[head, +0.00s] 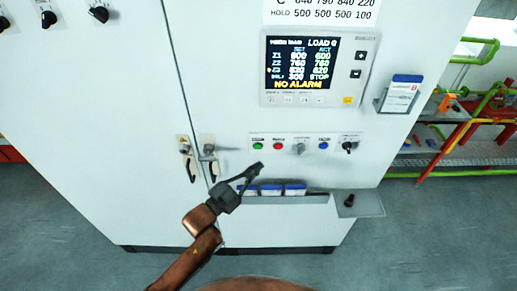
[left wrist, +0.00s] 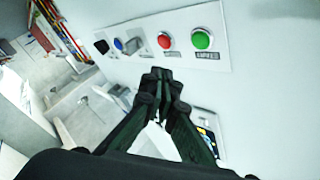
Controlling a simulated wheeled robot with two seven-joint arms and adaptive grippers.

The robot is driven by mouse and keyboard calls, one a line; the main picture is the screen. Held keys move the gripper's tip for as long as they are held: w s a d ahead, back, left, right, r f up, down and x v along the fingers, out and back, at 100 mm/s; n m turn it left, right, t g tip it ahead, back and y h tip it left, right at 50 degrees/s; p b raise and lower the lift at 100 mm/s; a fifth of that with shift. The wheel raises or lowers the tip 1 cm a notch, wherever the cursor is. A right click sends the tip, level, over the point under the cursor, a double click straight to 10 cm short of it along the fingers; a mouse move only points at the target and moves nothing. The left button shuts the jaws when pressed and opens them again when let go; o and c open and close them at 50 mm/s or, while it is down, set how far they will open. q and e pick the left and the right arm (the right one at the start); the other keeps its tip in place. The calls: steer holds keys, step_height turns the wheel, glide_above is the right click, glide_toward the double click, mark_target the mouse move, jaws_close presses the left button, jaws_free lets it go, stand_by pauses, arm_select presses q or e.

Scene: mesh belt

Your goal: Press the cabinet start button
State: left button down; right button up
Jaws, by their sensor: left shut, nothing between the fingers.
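The white cabinet (head: 225,85) fills the middle of the head view. Its button strip (head: 305,144) carries a green button (head: 258,145), a red button (head: 278,146), a grey switch, a blue button (head: 323,145) and a black knob (head: 348,146). The green button also shows at the upper right of the left wrist view (left wrist: 202,39), beside the red one (left wrist: 165,40). My left gripper (head: 257,169) is shut and empty, just below the green button in the head view. Its closed fingertips (left wrist: 162,75) show below the red button in the wrist view, apart from the buttons. My right gripper is not visible.
A display panel (head: 318,70) reading "NO ALARM" sits above the strip. A tray with blue-topped boxes (head: 295,189) is below it, partly behind my gripper. A small shelf (head: 367,206) juts out at right. Door handles (head: 213,168) are at left. Red and green pipework stands beyond the cabinet.

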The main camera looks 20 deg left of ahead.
mark_target(258, 146)
arm_select(q)
steer(key=shift+w+a+b, duration=0.15)
steer(key=shift+w+a, duration=0.1)
steer(key=shift+w, duration=0.7)
steer(key=shift+w+a+b, duration=0.2)
steer(key=shift+w+a, duration=0.1)
steer(key=shift+w, duration=0.65)
steer(key=shift+w+a+b, duration=0.15)
steer(key=shift+w+a, duration=0.1)
steer(key=shift+w, duration=0.7)
steer(key=shift+w, duration=0.1)
steer(key=shift+w+a, duration=0.1)
steer(key=shift+w, duration=0.15)
